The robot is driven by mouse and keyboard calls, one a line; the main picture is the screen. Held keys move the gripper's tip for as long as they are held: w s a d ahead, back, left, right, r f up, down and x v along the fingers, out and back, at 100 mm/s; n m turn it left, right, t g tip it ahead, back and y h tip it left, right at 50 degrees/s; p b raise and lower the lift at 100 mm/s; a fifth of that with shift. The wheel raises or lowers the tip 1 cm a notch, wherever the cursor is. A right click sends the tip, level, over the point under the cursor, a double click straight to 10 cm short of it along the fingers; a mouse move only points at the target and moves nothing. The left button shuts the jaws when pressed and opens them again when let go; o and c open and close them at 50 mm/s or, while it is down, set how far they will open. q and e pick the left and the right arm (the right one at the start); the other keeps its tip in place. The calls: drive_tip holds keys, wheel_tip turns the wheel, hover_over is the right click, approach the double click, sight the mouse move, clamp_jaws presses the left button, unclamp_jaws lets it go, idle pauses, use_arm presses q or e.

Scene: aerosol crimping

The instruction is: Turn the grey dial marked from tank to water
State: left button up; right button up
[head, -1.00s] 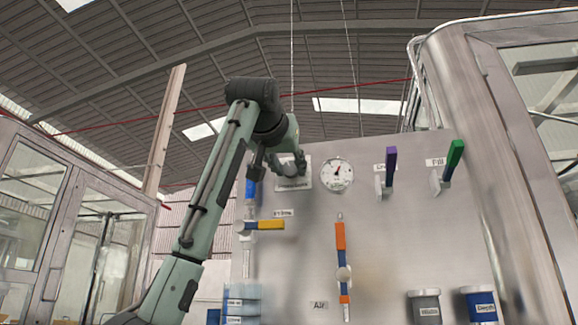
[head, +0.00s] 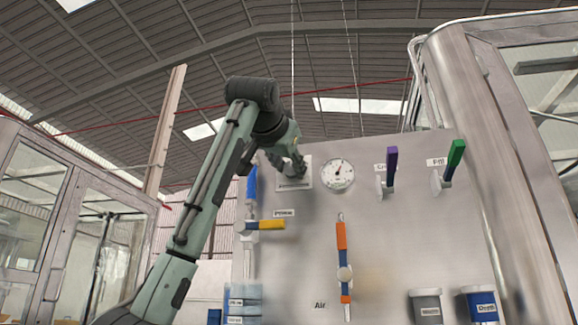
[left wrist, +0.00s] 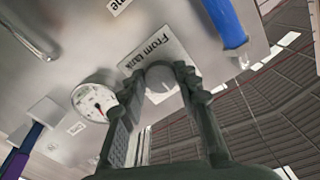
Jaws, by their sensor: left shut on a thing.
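The grey dial (left wrist: 160,82) is a round knob on a light square plate (left wrist: 146,52) that reads "From tank". My left gripper (left wrist: 157,86) has one finger on each side of the dial and is shut on it. In the head view my left gripper (head: 292,164) is up against the plate (head: 306,181) at the panel's upper left and hides most of the dial. I cannot read which way the dial points, and no "water" marking is legible. My right gripper is not in view.
A round gauge (head: 337,175) sits just right of the plate. A blue handle (head: 251,184) is close on its left, with a yellow handle (head: 271,225) below. Orange (head: 341,236), purple (head: 391,158) and green (head: 454,158) handles stand out from the panel (head: 400,240).

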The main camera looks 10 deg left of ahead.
use_arm(q)
drive_tip(key=o, duration=1.2)
drive_tip(key=shift+c, duration=0.2)
drive_tip(key=s, duration=1.2)
